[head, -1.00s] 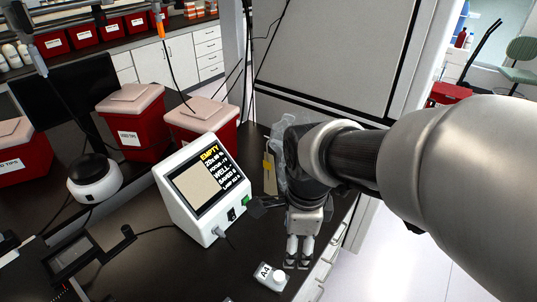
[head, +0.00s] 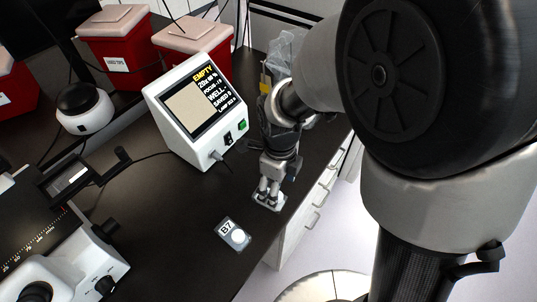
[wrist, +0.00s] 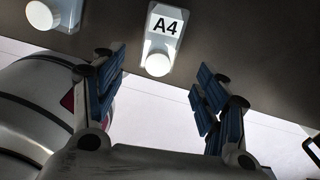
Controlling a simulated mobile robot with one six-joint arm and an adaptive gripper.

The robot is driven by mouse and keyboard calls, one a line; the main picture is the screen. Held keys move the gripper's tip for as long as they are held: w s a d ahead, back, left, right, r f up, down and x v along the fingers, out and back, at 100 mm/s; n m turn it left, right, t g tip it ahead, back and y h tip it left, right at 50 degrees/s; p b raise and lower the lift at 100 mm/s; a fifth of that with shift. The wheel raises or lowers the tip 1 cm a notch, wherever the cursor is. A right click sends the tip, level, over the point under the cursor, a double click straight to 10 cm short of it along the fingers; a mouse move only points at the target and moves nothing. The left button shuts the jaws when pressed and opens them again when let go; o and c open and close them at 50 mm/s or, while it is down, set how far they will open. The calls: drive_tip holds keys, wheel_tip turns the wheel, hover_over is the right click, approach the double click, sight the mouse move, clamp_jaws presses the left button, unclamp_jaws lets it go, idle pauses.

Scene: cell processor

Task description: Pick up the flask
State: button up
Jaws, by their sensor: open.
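My gripper (head: 268,193) is open and empty, pointing down near the dark bench's front edge. In the wrist view, its blue-padded fingers (wrist: 160,85) stand wide apart. A clear flat flask labelled A4 (wrist: 163,25) with a round white cap lies just beyond the fingertips, centred between them. In the head view, the A4 flask (head: 268,205) is mostly hidden under the fingers. I cannot tell whether they touch it. A second flask, labelled B7 (head: 234,234), lies on the bench to the left and nearer; in the wrist view a capped flask (wrist: 45,15) shows at top left.
A white device with a screen (head: 197,110) stands left of and behind my gripper. Red bins (head: 120,52) are behind it. A microscope (head: 85,250) stands at the left. A clear bag (head: 280,65) is behind my wrist. The bench ends just right of the flasks, above drawers (head: 315,215).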

drive_tip(key=f, duration=0.2)
drive_tip(key=f+b, duration=0.1)
drive_tip(key=f, duration=0.1)
drive_tip(key=f+b, duration=0.1)
drive_tip(key=shift+a+f, duration=0.25)
drive_tip(key=shift+f, duration=0.15)
drive_tip(key=shift+r, duration=0.1)
drive_tip(key=shift+c, duration=0.4)
drive_tip(key=c, duration=1.1)
drive_tip(key=shift+o, duration=0.2)
wheel_tip(320, 180, up, 20)
drive_tip(key=p, duration=0.6)
